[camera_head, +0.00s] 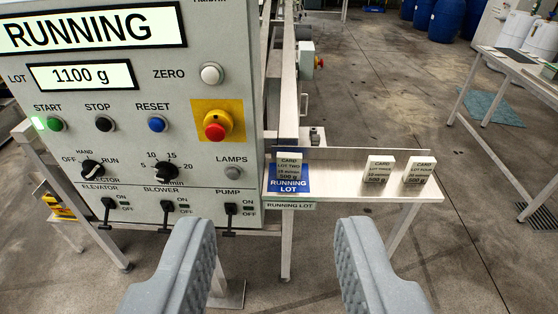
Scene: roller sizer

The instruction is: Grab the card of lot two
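The card of lot two (289,166) stands upright on the left end of a narrow shelf (335,190), in front of or on a blue plate marked "RUNNING LOT" (288,186). Its face reads "CARD LOT TWO" and "500 g". Two similar cards stand farther right on the shelf, one (379,170) and another (417,171) that appears to read lot four. My gripper (278,260) is open and empty, its two grey fingers wide apart at the bottom of the view, nearer than the shelf and below the card.
A control panel (130,130) fills the left, showing "RUNNING" and "1100 g", with buttons, a red stop knob (215,131) and switches (231,210) close to the left finger. A side table (520,70) and blue drums (447,20) stand at the far right. Floor lies open between.

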